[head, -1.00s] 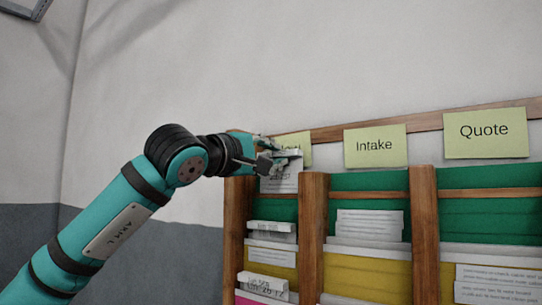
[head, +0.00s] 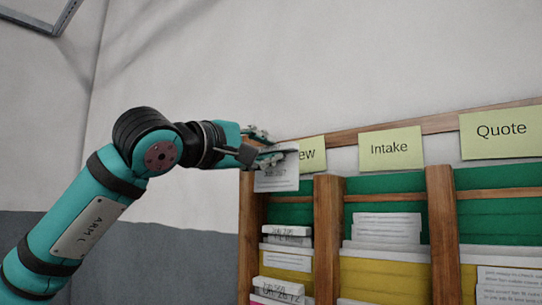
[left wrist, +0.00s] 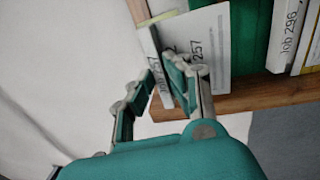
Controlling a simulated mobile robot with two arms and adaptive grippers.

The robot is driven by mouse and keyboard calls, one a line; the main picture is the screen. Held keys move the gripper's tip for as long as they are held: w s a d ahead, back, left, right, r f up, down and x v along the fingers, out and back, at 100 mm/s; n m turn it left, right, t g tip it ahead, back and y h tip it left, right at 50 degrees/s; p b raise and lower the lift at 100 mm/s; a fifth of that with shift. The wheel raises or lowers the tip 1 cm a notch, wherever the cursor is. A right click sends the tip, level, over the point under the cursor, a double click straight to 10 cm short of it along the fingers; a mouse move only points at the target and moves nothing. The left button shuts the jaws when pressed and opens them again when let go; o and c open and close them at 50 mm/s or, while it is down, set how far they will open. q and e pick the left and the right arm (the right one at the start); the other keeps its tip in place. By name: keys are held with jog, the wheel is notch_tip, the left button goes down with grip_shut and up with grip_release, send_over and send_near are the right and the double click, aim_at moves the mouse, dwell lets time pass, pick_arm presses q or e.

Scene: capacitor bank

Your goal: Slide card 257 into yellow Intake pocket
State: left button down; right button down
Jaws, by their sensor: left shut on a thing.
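My left gripper (head: 266,150) is shut on card 257 (head: 277,174), a white card with printed text, at the upper left end of the wall rack. The card hangs upright in front of the leftmost column's top and hides part of the left yellow label. In the left wrist view, card 257 (left wrist: 211,38) shows its number, and my gripper (left wrist: 165,86) has its fingers at the card's top edge. The yellow Intake pocket (head: 388,275) is in the middle column, below the Intake label (head: 391,149) and a green pocket. My right gripper is not in view.
Wooden posts (head: 328,240) divide the columns. White cards (head: 387,227) stand in the Intake column, in front of its green pocket. The leftmost column holds several Job cards (head: 287,237). The Quote label (head: 501,130) is at right. The wall above is clear.

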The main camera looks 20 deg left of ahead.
pick_arm(q)
jog(key=shift+r+b+v, duration=0.25)
jog(key=shift+b+v, duration=0.1)
jog(key=shift+v, duration=1)
jog(key=shift+r+b+v, duration=0.2)
jog(key=shift+b+v, duration=0.1)
jog(key=shift+v, duration=1.1)
jog(key=shift+s, duration=0.1)
